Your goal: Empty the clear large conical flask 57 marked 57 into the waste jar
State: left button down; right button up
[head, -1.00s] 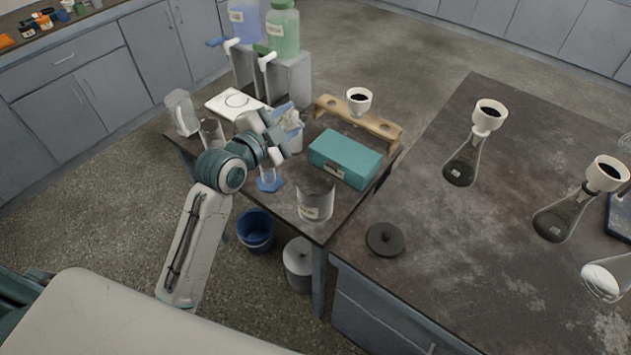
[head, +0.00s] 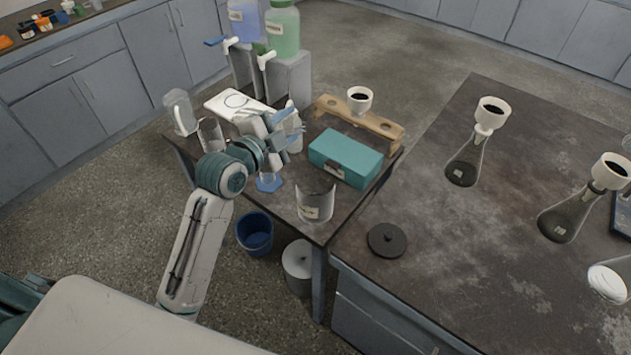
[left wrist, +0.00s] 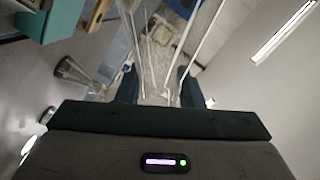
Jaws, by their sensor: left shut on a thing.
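My left gripper (head: 292,138) is over the small dark table in the head view, with its blue fingers pointing right. In the left wrist view, the left gripper (left wrist: 157,88) is shut on a clear glass vessel (left wrist: 158,65), whose walls widen away from the fingers. I take it for conical flask 57; its mark cannot be read, and in the head view the arm largely hides it. A clear, open glass jar with a pale label (head: 314,204) stands at the table's front corner, right of and nearer than the gripper. It may be the waste jar; its label is unreadable. My right gripper is not in view.
A teal box (head: 345,157) and a wooden rack (head: 384,127) with a funnel stand right of the gripper. Flasks with funnels, like this one (head: 466,166), stand on the right bench.

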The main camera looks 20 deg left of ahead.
pick_arm(q)
jog(key=shift+f, duration=0.25)
jog(key=shift+m+b, duration=0.3)
jog(key=shift+b, duration=0.1)
jog(key=shift+f, duration=0.25)
jog(key=shift+m+b, duration=0.35)
jog(key=shift+m, duration=0.05)
jog(key=shift+f, duration=0.2)
jog(key=shift+d+f+m+b, duration=0.1)
jog(key=shift+m+b, duration=0.2)
jog(key=shift+b, duration=0.15)
jog(key=shift+d+f+b, duration=0.15)
jog(key=shift+f+b, duration=0.15)
jog(key=shift+f, duration=0.05)
jog(key=shift+s+d+f+m+y, duration=0.1)
jog(key=shift+d+f+m+y, duration=0.05)
jog(key=shift+f+m+y, duration=0.15)
jog(key=shift+d+f+b, duration=0.15)
jog(key=shift+f+b, duration=0.05)
jog(key=shift+b, duration=0.35)
